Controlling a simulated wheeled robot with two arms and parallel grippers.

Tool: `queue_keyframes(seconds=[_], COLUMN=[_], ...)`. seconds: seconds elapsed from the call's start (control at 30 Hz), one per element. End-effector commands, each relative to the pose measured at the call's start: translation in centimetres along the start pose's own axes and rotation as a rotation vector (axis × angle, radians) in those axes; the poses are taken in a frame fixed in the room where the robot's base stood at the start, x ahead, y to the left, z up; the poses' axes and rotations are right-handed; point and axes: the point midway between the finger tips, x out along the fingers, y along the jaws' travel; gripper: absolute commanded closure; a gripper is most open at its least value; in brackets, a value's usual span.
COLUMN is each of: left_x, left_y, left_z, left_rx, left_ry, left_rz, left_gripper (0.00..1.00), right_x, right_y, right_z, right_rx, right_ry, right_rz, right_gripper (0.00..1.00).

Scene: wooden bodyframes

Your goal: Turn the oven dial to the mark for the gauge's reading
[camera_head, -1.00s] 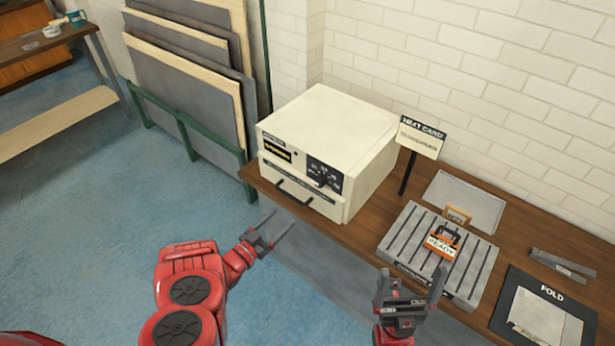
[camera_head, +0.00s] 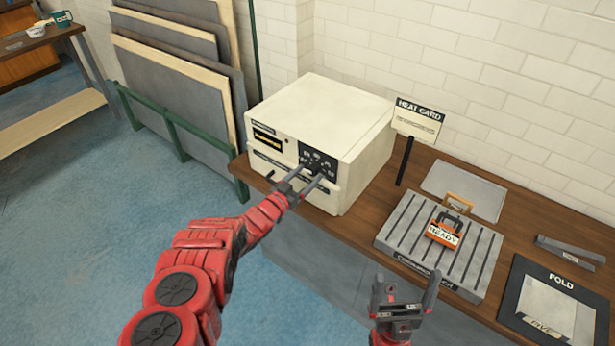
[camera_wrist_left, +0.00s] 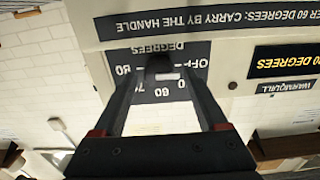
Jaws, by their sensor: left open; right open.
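The cream oven (camera_head: 335,125) stands on the bench. Its black dial panel (camera_head: 330,160) faces front, beside a dark gauge display (camera_head: 267,140) with yellow text. In the left wrist view the display (camera_wrist_left: 285,62) ends in "0 DEGREES"; its first digit is cut off. The dark dial knob (camera_wrist_left: 160,64) shows there among upside-down number marks and "OFF"; its pointer direction is unclear. My left gripper (camera_head: 308,178) is open, its fingertips at the panel on either side of the knob; contact cannot be told. My right gripper (camera_head: 406,286) is open and empty before the bench.
A heat card (camera_head: 418,120) stands on a post right of the oven; its small text is unreadable. A grey slatted rack (camera_head: 410,235) bears an orange "READY" tag (camera_head: 445,232). A "FOLD" board (camera_head: 520,285) lies at the right. Panels lean in a green rack (camera_head: 180,125) at left.

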Motion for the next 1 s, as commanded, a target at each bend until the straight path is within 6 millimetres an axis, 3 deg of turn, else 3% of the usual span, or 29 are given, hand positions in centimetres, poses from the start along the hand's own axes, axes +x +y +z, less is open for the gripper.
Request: queue_keyframes(seconds=[0.43,0.83,1.0], left_x=[0.61,0.58,0.58], left_y=[0.09,0.09,0.09], left_z=[-0.16,-0.12,-0.13], left_rx=[-0.001,-0.001,0.001], left_ry=[0.004,0.003,0.003], left_rz=[0.0,0.0,0.0], left_gripper=[0.25,0.97,1.0], right_x=[0.04,0.03,0.05], right_y=[0.0,0.0,0.0], right_z=[-0.01,-0.01,-0.01], right_rx=[0.0,0.0,0.0], right_ry=[0.0,0.0,0.0], right_rz=[0.0,0.0,0.0], right_gripper=[0.0,0.0,0.0])
